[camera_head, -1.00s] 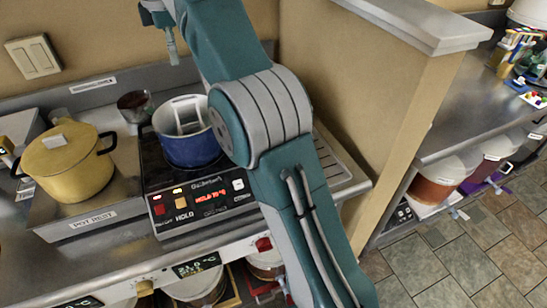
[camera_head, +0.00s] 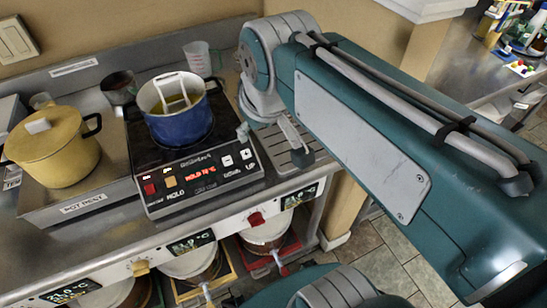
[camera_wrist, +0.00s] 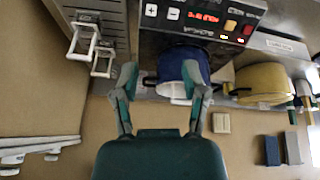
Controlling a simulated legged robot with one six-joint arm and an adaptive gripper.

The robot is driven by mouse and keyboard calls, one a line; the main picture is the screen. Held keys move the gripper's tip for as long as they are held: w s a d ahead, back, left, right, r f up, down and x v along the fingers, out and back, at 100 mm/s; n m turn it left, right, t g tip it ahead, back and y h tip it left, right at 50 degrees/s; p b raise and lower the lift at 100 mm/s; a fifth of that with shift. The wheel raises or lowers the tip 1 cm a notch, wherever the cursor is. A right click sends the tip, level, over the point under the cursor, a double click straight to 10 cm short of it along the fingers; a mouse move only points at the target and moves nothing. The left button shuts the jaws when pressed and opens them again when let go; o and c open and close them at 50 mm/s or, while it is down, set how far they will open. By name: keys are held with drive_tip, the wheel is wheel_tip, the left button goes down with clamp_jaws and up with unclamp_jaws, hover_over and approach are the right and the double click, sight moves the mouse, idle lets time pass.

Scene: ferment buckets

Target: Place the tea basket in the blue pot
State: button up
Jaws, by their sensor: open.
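The blue pot (camera_head: 182,122) stands on the black hot plate and holds yellowish liquid. A white frame with a loop handle (camera_head: 176,92) stands inside it and looks like the tea basket; its lower part is hidden. The pot (camera_wrist: 184,62) also shows in the wrist view, beyond and between my fingers. My gripper (camera_wrist: 160,86) is open, with nothing between its fingertips. In the head view my gripper (camera_head: 271,142) is low, right of the pot, over the slotted tray. Two pale loop handles (camera_wrist: 102,62) show over that tray in the wrist view; what they belong to is unclear.
The hot plate (camera_head: 195,178) has its controls in front. A lidded yellow pot (camera_head: 55,150) stands left on the pot rest. A dark cup (camera_head: 119,88) and a clear measuring cup (camera_head: 198,58) stand behind. Buckets (camera_head: 268,232) sit below the counter.

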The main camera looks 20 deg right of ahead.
drive_tip(key=s+f+m, duration=0.2)
drive_tip(key=s+f, duration=0.3)
drive_tip(key=shift+d+f+m+t, duration=0.3)
drive_tip(key=shift+d+f+t, duration=0.1)
drive_tip(key=shift+d, duration=0.05)
drive_tip(key=shift+s+d, duration=0.15)
